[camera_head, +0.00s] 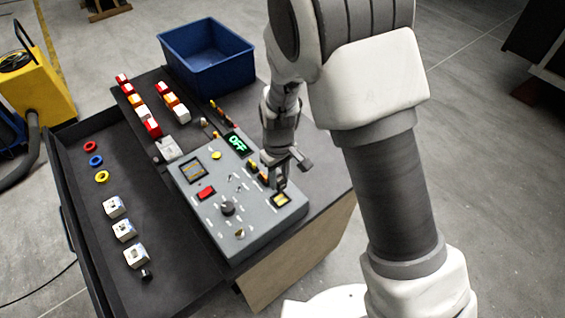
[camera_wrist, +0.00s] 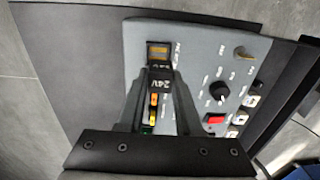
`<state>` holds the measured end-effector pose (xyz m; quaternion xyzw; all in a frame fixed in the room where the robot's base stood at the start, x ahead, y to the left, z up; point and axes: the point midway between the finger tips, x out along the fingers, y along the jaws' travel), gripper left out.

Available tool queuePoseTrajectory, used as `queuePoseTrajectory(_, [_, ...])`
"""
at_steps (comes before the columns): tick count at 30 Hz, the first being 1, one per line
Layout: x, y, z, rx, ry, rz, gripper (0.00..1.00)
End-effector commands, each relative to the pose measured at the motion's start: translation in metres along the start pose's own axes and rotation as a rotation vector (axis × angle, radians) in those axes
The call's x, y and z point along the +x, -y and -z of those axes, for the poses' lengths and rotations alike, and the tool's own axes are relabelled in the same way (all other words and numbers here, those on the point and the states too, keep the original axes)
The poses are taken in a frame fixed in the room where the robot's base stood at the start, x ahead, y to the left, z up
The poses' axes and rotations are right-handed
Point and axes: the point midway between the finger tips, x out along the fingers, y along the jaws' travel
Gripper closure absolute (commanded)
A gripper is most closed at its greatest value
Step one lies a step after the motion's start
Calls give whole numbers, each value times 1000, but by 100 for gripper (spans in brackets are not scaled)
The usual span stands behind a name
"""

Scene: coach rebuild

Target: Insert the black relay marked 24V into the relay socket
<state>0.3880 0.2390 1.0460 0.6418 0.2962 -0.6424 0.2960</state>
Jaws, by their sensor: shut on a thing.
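The black relay marked 24V (camera_wrist: 160,84) is between the fingertips of my gripper (camera_wrist: 160,78) in the wrist view, its label facing the camera. My gripper (camera_head: 280,184) is shut on it, low over the grey control panel in the head view. A dark socket with yellow contacts (camera_wrist: 158,51) shows just beyond the relay in the wrist view. It also shows in the head view (camera_head: 281,200), just in front of the fingertips. The relay's underside is hidden, and I cannot tell whether it touches the panel.
Orange parts (camera_wrist: 153,103) show between my fingers. A blue bin (camera_head: 205,60) stands behind. The black tray (camera_head: 88,215) holds rings and white blocks.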

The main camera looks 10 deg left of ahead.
Motion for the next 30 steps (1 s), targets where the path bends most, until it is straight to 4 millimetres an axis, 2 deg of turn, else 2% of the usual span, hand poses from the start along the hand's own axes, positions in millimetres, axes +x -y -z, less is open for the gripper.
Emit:
queuePoseTrajectory(8, [4, 0, 0, -1, 0, 0, 100])
queuePoseTrajectory(22, [46, 0, 0, 0, 0, 0, 100])
queuePoseTrajectory(30, [52, 0, 0, -1, 0, 0, 100])
